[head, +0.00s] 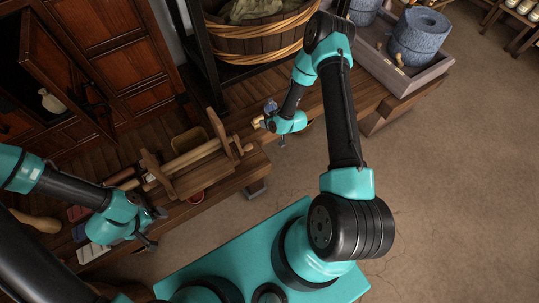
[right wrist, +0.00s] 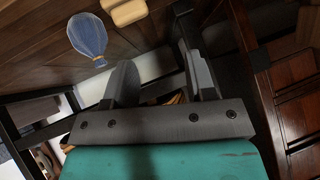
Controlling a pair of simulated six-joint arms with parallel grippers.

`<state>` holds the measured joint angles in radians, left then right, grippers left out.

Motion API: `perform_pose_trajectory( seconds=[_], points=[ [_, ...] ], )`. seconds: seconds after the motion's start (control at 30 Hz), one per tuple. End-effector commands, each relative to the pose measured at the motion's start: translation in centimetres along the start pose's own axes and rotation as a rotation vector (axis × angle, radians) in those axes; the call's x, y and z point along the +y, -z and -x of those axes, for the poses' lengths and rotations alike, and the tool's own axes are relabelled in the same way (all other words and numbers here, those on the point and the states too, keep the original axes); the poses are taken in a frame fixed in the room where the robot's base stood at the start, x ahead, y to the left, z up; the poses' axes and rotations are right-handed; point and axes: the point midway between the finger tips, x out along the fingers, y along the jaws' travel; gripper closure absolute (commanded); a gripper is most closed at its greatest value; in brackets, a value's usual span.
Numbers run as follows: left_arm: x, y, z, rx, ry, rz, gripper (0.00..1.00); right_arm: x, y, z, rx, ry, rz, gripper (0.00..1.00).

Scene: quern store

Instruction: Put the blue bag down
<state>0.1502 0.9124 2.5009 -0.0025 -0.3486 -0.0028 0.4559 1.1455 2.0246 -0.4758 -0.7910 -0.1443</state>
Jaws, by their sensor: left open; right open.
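The blue bag (right wrist: 88,36), with a narrow tied neck, lies on the dark wooden surface at the upper left of the right wrist view. It also shows small and blue-grey in the head view (head: 270,105), just beside my right gripper (head: 272,121). In the right wrist view my right gripper (right wrist: 158,45) has its fingers apart, with nothing between them; the bag is outside the fingers, apart from them. My left gripper (head: 152,228) is open and empty at the lower left, near the front edge of the bench.
A pale tan piece (head: 257,122) lies close to the bag. A wooden roller frame (head: 186,170) stands on the bench to the left. A wooden tub (head: 262,40) is behind; a grey tray (head: 440,64) with stone querns is at the right. The floor at right is clear.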

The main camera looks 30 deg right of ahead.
Motion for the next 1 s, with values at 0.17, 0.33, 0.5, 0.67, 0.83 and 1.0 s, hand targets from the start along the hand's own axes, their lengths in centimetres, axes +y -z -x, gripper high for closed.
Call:
perform_pose_trajectory(
  seconds=[0.17, 0.33, 0.5, 0.67, 0.83, 1.0],
  points=[
    [0.0, 0.0, 0.0, 0.000, 0.000, 0.000, 0.07, -9.6, -4.0, 7.3, -0.335, 0.013, -0.144, 0.49],
    [0.0, 0.0, 0.0, 0.000, 0.000, 0.000, 0.07, -15.5, -7.8, 15.1, -0.593, -0.012, -0.246, 0.49],
    [0.0, 0.0, 0.0, 0.000, 0.000, 0.000, 0.07, -17.3, -9.2, 18.4, -0.691, -0.030, -0.285, 0.49],
    [0.0, 0.0, 0.0, 0.000, 0.000, 0.000, 0.07, -17.4, -9.3, 18.5, -0.695, -0.031, -0.288, 0.49],
    [0.0, 0.0, 0.0, 0.000, 0.000, 0.000, 0.07, -17.3, -9.3, 18.4, -0.694, -0.031, -0.287, 0.49],
    [0.0, 0.0, 0.0, 0.000, 0.000, 0.000, 0.07, -17.3, -9.3, 18.4, -0.693, -0.031, -0.287, 0.49]
  ],
)
